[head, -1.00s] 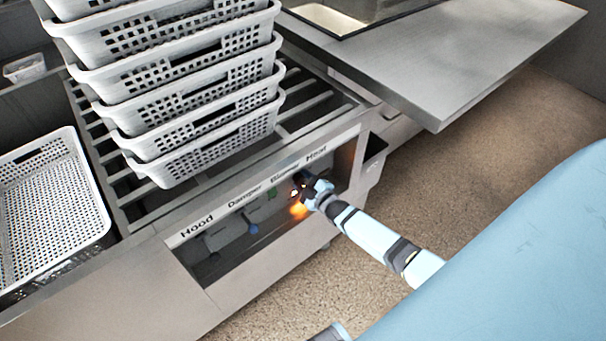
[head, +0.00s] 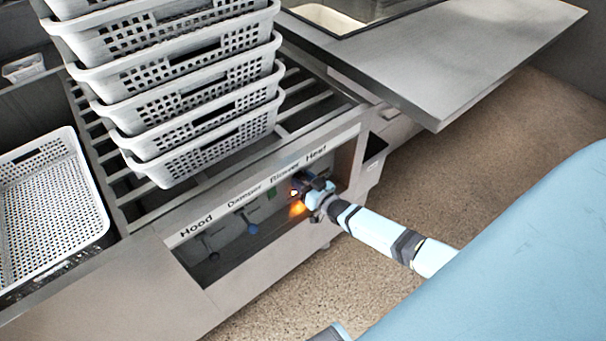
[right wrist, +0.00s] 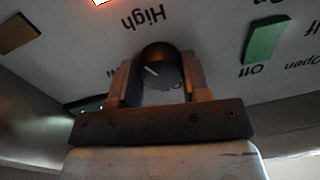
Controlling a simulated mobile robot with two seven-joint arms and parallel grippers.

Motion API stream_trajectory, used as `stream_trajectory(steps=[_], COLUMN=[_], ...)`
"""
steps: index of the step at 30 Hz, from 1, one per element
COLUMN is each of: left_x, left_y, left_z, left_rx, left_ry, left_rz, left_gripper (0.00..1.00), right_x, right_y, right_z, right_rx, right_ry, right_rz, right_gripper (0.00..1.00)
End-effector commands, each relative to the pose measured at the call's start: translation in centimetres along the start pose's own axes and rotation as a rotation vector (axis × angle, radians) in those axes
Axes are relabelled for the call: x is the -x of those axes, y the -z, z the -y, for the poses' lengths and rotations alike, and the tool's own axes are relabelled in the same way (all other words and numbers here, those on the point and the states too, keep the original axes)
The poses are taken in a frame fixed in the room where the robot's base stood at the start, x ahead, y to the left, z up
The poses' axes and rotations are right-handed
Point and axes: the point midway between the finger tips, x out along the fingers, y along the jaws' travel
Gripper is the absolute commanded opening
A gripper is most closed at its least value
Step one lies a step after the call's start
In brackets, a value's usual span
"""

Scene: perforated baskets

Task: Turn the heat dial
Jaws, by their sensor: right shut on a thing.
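The heat dial (right wrist: 160,58) is a round dark knob with a white mark, set on a grey panel under the printed word "High" in the right wrist view. My right gripper (right wrist: 160,76) has a finger on each side of the dial and is shut on it. In the head view my right gripper (head: 304,188) is at the right end of the control panel (head: 235,238), below the "Heat" label (head: 316,152), and hides the dial there. My left gripper is not in view.
An orange light (head: 297,208) glows beside the gripper. Stacked white baskets (head: 205,135) stand on rails above the panel. A metal table (head: 460,50) is at the upper right; the floor below is clear.

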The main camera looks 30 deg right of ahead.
Motion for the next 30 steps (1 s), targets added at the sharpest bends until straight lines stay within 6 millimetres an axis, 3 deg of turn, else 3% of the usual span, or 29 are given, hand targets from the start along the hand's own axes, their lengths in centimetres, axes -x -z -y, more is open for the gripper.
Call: stream_trajectory(steps=[15, 30], left_x=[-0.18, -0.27], left_y=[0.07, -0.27], left_z=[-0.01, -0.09], left_rx=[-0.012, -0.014], left_ry=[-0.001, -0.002], left_rz=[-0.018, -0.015], left_gripper=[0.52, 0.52], right_x=[0.0, 0.0], right_y=[-0.15, -0.08], right_z=[-0.06, 0.01], right_rx=[-0.379, -0.479], right_ry=[0.015, 0.019], right_rz=[-0.022, -0.028], right_gripper=[0.2, 0.2])
